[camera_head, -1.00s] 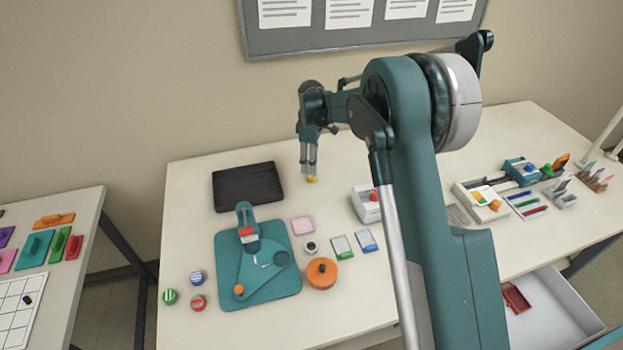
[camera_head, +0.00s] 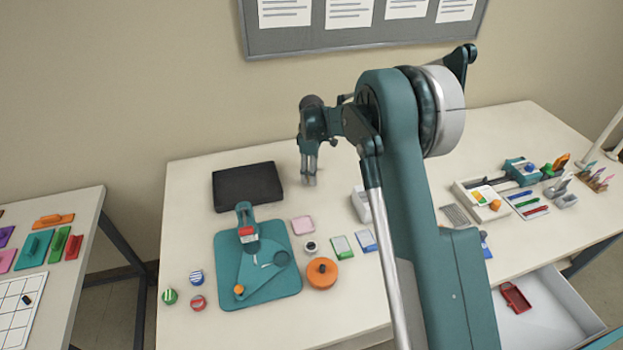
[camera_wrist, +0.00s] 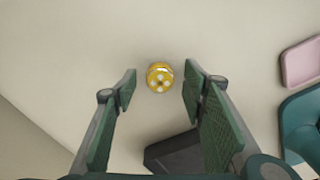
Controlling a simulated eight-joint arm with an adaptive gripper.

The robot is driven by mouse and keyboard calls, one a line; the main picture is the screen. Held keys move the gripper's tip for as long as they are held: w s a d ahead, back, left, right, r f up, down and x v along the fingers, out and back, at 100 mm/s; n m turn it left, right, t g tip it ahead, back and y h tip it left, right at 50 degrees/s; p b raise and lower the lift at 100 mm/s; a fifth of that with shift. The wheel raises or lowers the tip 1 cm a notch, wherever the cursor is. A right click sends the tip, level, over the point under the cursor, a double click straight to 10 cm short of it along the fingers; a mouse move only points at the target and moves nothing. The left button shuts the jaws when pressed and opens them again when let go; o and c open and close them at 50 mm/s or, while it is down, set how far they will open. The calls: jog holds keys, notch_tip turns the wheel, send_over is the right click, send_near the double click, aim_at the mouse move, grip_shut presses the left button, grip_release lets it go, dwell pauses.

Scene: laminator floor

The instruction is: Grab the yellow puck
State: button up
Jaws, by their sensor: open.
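The yellow puck (camera_wrist: 159,77) shows in the wrist view as a small round yellow piece with pale spots on its face, lying on the pale table. My gripper (camera_wrist: 160,83) is open, with one green-padded finger on each side of the puck in that view. The gap between the pads is wider than the puck, and neither pad appears to touch it. In the head view my gripper (camera_head: 309,183) points down over the back of the table, right of the black pad. The puck cannot be made out there now.
In the head view a black pad (camera_head: 247,185) lies left of my gripper. A teal board (camera_head: 225,285) stands nearer the front. A pink square (camera_head: 302,225), also in the wrist view (camera_wrist: 301,63), lies to its right. A white box (camera_head: 361,205) stands right of my gripper.

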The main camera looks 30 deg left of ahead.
jog(key=shift+f, duration=0.2)
dwell(0.4)
jog(key=c, duration=1)
jog(key=shift+o, duration=0.2)
notch_tip(320, 180, up, 10)
dwell(0.5)
